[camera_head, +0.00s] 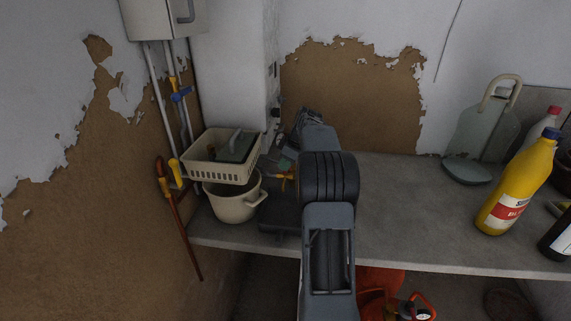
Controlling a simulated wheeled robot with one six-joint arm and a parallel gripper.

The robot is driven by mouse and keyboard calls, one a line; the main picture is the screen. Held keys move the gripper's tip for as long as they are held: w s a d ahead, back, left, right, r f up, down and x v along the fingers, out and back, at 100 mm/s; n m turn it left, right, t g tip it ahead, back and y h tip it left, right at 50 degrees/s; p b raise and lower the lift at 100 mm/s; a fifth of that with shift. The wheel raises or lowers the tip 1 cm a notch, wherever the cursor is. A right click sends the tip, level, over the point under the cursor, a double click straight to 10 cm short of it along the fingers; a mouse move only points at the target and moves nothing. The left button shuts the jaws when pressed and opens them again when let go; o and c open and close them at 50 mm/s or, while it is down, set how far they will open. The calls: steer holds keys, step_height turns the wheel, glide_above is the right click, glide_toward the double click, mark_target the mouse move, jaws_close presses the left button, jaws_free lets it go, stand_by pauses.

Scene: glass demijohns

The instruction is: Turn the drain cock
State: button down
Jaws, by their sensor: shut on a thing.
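A small yellow-orange part (288,176), which looks like the drain cock's handle, shows low beside the white column, just left of my arm. My gripper (284,167) is at this part and looks shut on it. My wrist and arm hide much of the fingers and the cock's body, so I cannot tell how far the handle is turned.
A cream basket (208,174) sits over a cream pot (232,208) left of my gripper. A dark box (281,215) is close below it. Pipes with a blue valve handle (181,94) run down the left wall. A yellow bottle (516,187) stands right; the mid-right worktop (410,205) is clear.

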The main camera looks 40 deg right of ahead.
steer(key=shift+m, duration=0.3)
steer(key=m+h+b, duration=0.1)
steer(key=m+b, duration=0.1)
steer(key=m, duration=0.1)
steer(key=shift+f+t, duration=0.1)
steer(key=shift+t, duration=0.3)
steer(key=m+h, duration=0.1)
steer(key=m, duration=0.2)
steer(key=shift+a+m+h+b, duration=0.1)
steer(key=shift+m+h+b, duration=0.2)
steer(key=shift+b, duration=0.05)
steer(key=m+h, duration=0.1)
steer(key=m, duration=0.3)
steer(key=shift+a+h, duration=0.1)
steer(key=shift+h, duration=0.3)
steer(key=shift+m+g+h+p, duration=0.35)
steer(key=shift+m+g+h, duration=0.25)
steer(key=shift+m, duration=1.7)
steer(key=c, duration=1.2)
jaws_free()
